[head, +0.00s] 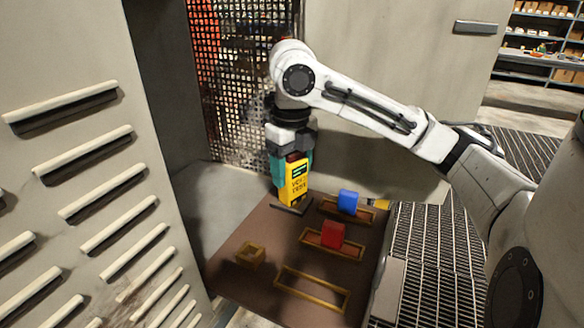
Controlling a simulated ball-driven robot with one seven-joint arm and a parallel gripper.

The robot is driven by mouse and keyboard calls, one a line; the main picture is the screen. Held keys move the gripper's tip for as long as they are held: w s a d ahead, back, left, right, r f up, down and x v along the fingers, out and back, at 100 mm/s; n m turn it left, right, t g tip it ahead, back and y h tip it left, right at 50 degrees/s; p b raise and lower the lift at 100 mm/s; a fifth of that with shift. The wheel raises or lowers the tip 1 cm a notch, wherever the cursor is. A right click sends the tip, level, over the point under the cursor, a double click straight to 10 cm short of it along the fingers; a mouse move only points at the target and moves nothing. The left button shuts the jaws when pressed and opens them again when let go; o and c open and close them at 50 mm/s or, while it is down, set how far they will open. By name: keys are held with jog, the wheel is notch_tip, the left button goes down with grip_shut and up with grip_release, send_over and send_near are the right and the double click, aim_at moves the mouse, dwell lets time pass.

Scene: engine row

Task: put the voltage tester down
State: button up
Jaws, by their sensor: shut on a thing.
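The voltage tester (294,182) is yellow with a dark screen and dark lettering on its face. It stands upright in my gripper (291,156), which points down and is shut on its upper part. The tester's lower end is just above or touching a dark flat piece (291,206) at the back left of the brown board (240,285); I cannot tell which. The fingertips are partly hidden behind the tester.
The board has several wooden frames: one with a blue block (348,201), one with a red block (333,234), an empty long frame (312,289) and a small square one (250,254). A louvred cabinet (90,180) stands left, a mesh panel (230,80) behind. Metal grating (430,250) lies right.

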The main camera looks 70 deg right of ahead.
jog(key=shift+f, duration=0.25)
jog(key=o, duration=1.3)
jog(key=shift+r, duration=0.1)
jog(key=shift+r, duration=3.95)
